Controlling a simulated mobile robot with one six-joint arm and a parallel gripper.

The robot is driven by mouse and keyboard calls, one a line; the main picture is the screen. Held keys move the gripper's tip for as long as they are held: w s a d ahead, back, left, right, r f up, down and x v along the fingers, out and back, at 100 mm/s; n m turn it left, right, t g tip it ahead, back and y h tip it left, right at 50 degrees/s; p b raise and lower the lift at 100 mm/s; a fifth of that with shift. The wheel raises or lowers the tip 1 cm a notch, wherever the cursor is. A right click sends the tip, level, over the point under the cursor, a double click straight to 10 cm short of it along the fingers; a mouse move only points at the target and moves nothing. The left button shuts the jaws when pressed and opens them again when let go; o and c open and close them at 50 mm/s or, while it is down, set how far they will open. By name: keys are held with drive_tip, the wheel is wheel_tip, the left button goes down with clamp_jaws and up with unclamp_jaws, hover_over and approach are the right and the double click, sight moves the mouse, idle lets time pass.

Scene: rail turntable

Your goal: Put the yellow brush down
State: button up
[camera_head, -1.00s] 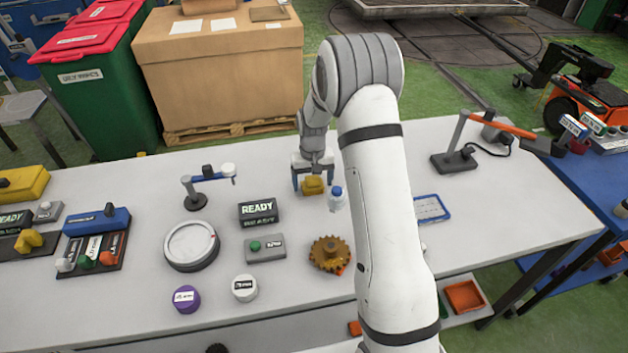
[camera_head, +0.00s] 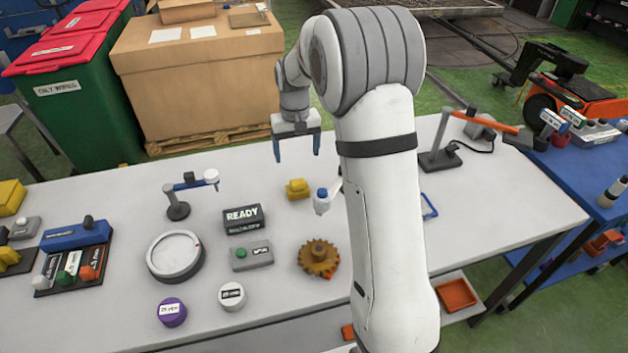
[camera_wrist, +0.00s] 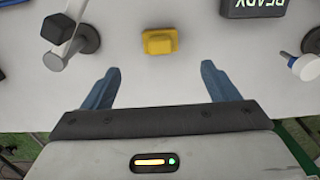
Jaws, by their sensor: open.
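The yellow brush (camera_head: 298,188) is a small yellow block-like thing on the white table, left of a white bottle with a blue cap. It also shows in the wrist view (camera_wrist: 159,41), lying on the table beyond the fingertips. My gripper (camera_head: 297,158) has two blue fingers, spread apart and empty. It is raised above the table, behind the brush in the head view, and does not touch it. In the wrist view the fingers (camera_wrist: 166,73) stand to either side with a clear gap between them.
The blue-capped bottle (camera_head: 323,203) stands close by the brush, partly beside my arm. A READY sign (camera_head: 243,216), a brown gear (camera_head: 318,258), a round white dish (camera_head: 175,256) and a small stand (camera_head: 177,210) are nearby. Bare table lies left of the brush.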

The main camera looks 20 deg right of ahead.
drive_tip(key=s+r+t, duration=0.1)
drive_tip(key=s+r, duration=0.6)
drive_tip(key=s, duration=0.2)
drive_tip(key=s+r+t, duration=0.2)
drive_tip(key=s, duration=2)
drive_tip(key=shift+d+r, duration=0.15)
drive_tip(key=shift+o, duration=0.5)
